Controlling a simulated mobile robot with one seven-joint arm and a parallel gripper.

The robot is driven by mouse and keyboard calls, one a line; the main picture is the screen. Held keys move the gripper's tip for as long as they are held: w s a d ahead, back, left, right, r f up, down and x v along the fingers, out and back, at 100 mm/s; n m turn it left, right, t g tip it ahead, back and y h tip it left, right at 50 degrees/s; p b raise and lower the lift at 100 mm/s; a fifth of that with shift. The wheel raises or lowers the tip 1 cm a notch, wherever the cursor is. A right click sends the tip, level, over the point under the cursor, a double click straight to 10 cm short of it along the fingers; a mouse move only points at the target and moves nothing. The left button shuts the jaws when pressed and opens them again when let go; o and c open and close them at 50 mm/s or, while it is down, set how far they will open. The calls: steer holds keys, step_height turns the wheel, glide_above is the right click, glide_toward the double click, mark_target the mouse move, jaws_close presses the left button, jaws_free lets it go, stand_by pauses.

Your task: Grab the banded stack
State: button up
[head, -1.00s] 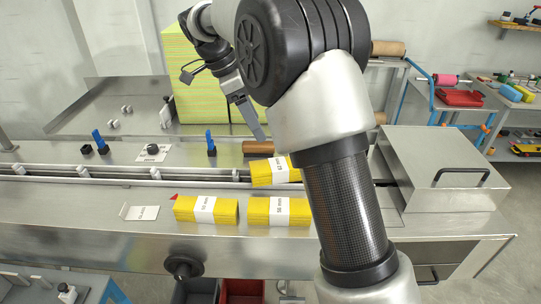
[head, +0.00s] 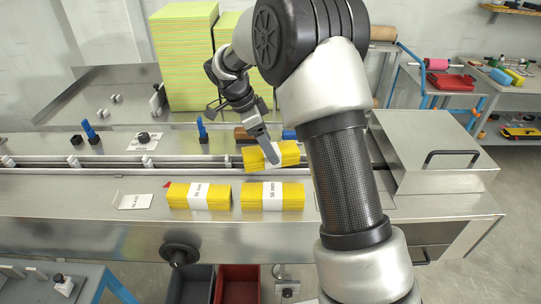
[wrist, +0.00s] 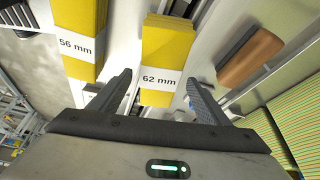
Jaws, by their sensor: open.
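A yellow stack with a white paper band (head: 290,152) lies at the conveyor, behind the front ledge. In the wrist view the same stack (wrist: 166,48) has a band reading "62 mm". My gripper (head: 270,157) is over this stack in the head view and hides part of it. In the wrist view my gripper (wrist: 158,80) is open, with one finger on each side of the stack and gaps beside it. I cannot tell how far the fingertips are above it. Another banded stack (head: 284,196) lies on the front ledge; a 56 mm stack shows in the wrist view (wrist: 78,25).
A third banded stack (head: 180,194) and a white card (head: 133,202) lie on the front ledge. A brown block (wrist: 250,57) sits beside the 62 mm stack in the wrist view. A steel box (head: 430,155) stands right; blue knobs (head: 90,131) line the back.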

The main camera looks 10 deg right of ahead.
steer(key=x, duration=0.3)
steer(key=shift+d, duration=0.15)
steer(key=shift+c, duration=0.4)
steer(key=c, duration=1.1)
steer(key=shift+o, duration=0.2)
steer(key=shift+r, duration=0.1)
